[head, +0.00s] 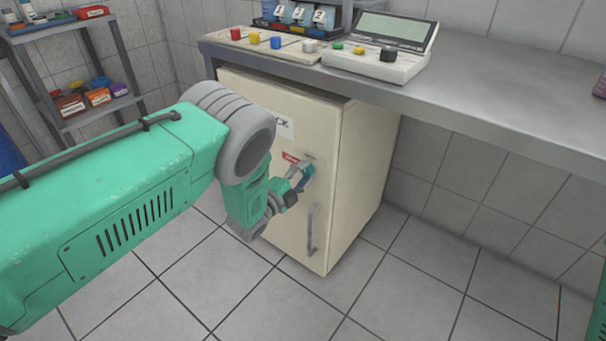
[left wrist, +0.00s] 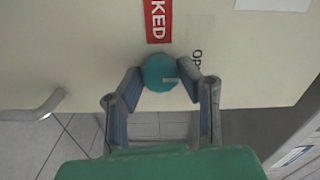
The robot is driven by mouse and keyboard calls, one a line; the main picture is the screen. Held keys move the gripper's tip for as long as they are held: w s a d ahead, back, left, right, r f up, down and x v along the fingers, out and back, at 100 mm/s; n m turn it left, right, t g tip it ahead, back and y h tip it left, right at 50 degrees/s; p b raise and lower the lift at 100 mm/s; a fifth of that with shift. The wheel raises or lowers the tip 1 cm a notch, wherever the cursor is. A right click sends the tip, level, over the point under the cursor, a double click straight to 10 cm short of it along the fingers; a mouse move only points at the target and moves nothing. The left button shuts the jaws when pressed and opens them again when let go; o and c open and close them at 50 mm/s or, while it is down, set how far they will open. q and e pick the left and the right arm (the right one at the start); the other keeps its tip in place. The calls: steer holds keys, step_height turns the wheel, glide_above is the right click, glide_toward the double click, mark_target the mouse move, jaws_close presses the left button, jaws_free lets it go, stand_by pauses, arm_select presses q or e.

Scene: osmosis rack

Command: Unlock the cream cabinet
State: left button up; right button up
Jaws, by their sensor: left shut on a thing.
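The cream cabinet (head: 357,185) stands under the metal bench with its door closed. My left gripper (head: 303,174) is at the upper right of the door front. In the left wrist view, its two fingers are shut on a round teal knob (left wrist: 159,72), one on each side. A red label (left wrist: 157,20) ending in "KED" sits beside the knob, and faint dark letters starting "OP" are partly hidden by a finger. The knob's slot mark lies toward its right side. The grey door handle (head: 311,230) is below the gripper. My right gripper is out of view.
The metal bench (head: 500,95) overhangs the cabinet and carries a button board (head: 240,42) and a console with a screen (head: 395,35). A shelf unit (head: 75,35) with bottles and boxes stands at the left. The tiled floor before the cabinet is clear.

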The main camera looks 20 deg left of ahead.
arm_select(q)
steer(key=shift+s+d+f, duration=0.15)
steer(key=shift+f, duration=0.15)
steer(key=o, duration=1.1)
steer(key=shift+o, duration=0.2)
steer(key=shift+r, duration=0.1)
steer(key=v, duration=1.1)
steer(key=shift+s, duration=0.35)
